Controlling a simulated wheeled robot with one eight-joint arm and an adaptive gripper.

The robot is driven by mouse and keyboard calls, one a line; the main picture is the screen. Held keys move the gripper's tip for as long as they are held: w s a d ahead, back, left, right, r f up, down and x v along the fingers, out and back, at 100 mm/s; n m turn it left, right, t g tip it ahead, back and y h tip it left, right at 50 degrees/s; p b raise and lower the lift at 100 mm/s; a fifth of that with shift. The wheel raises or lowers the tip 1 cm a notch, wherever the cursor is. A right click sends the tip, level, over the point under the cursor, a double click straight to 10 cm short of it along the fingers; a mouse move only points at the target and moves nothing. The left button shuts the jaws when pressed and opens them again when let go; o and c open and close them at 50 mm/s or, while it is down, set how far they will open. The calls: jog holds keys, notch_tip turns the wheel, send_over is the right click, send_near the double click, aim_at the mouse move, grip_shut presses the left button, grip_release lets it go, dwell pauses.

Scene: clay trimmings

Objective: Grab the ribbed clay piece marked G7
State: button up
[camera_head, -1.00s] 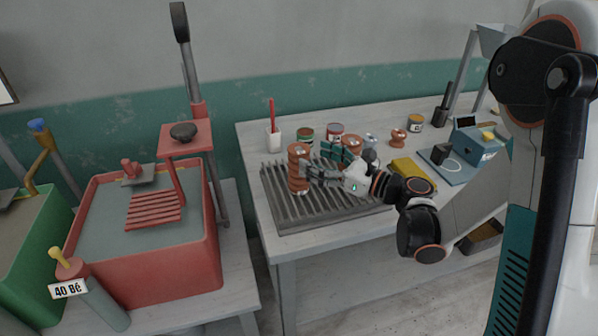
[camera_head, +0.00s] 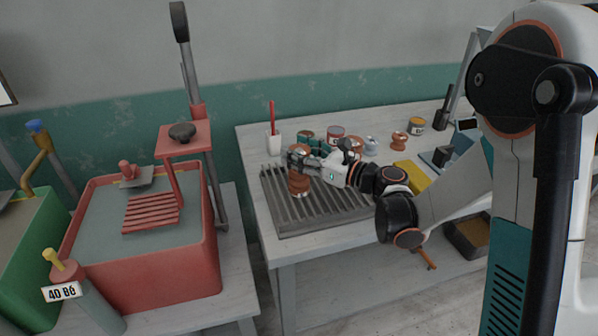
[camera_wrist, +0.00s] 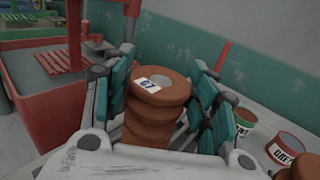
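The ribbed clay piece marked G7 (camera_wrist: 155,108) stands upright, reddish-brown, with a white label on top in the wrist view. In the head view the clay piece (camera_head: 299,186) stands on the grey slatted rack (camera_head: 285,227), its top partly hidden by my gripper. My gripper (camera_head: 303,158) is around the upper part of the piece. In the wrist view its teal-padded fingers (camera_wrist: 162,100) stand on either side of the piece, spread apart. A gap shows on the right; contact on the left cannot be told.
Jars (camera_head: 335,132), a white cup with a red tool (camera_head: 273,142) and another brown clay piece (camera_head: 399,141) stand behind the rack. A yellow block (camera_head: 411,176) lies to the right. A red tub (camera_head: 150,265) stands on a separate table at left.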

grip_shut()
jog(key=shift+r, duration=0.15)
